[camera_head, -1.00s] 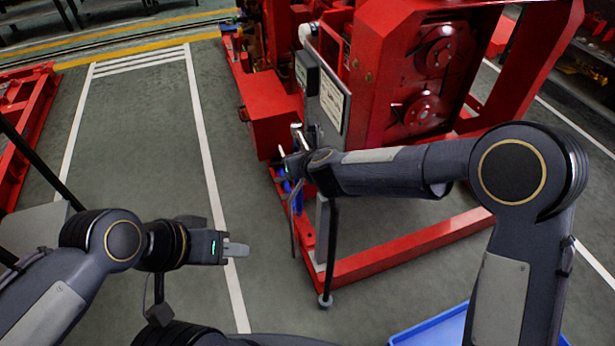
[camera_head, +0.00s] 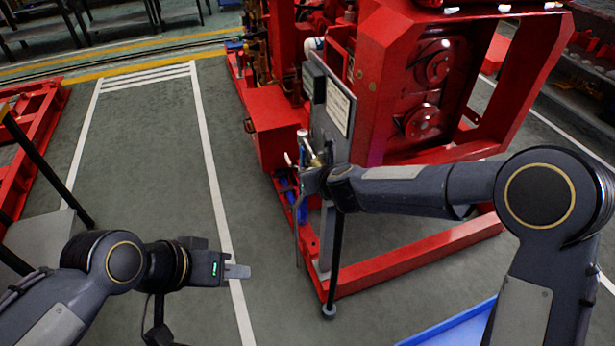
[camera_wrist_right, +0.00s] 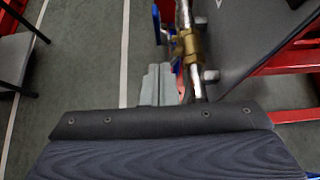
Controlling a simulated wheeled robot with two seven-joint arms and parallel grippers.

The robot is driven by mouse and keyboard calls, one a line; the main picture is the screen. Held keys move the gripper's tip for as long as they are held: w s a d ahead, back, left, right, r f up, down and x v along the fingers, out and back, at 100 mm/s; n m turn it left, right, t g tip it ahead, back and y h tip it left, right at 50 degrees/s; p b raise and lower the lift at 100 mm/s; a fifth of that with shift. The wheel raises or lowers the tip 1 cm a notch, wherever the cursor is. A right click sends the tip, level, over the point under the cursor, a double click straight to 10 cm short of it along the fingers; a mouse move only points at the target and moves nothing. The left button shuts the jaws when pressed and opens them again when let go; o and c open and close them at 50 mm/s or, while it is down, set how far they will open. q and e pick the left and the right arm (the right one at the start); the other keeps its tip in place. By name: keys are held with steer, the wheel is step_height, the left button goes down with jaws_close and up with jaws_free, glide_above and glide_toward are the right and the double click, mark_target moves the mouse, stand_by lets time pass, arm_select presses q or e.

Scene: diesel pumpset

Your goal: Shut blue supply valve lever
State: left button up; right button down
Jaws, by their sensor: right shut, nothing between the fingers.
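A metal pipe with a brass valve fitting (camera_wrist_right: 189,44) runs down beside the grey panel in the right wrist view. Blue parts (camera_wrist_right: 157,25) show just left of this pipe; the lever's outline and angle are not clear. In the head view, blue parts (camera_head: 290,188) show low beside the panel, partly hidden by my right arm. My right gripper (camera_wrist_right: 160,84) is shut and empty, its fingertips just left of and close to the pipe; contact cannot be told. My left gripper (camera_head: 238,271) looks shut and empty over the floor, well away from the valve.
The red pumpset frame (camera_head: 420,262) stands behind and below my right arm. A grey panel (camera_head: 331,112) rises beside the pipe. A blue tray (camera_head: 450,325) lies at the lower right. Open floor lies left of the pumpset; a red frame (camera_head: 30,125) stands far left.

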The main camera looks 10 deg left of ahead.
steer(key=w+r+p+v, duration=0.1)
steer(key=v, duration=0.8)
steer(key=shift+a+r, duration=0.2)
steer(key=shift+r, duration=0.05)
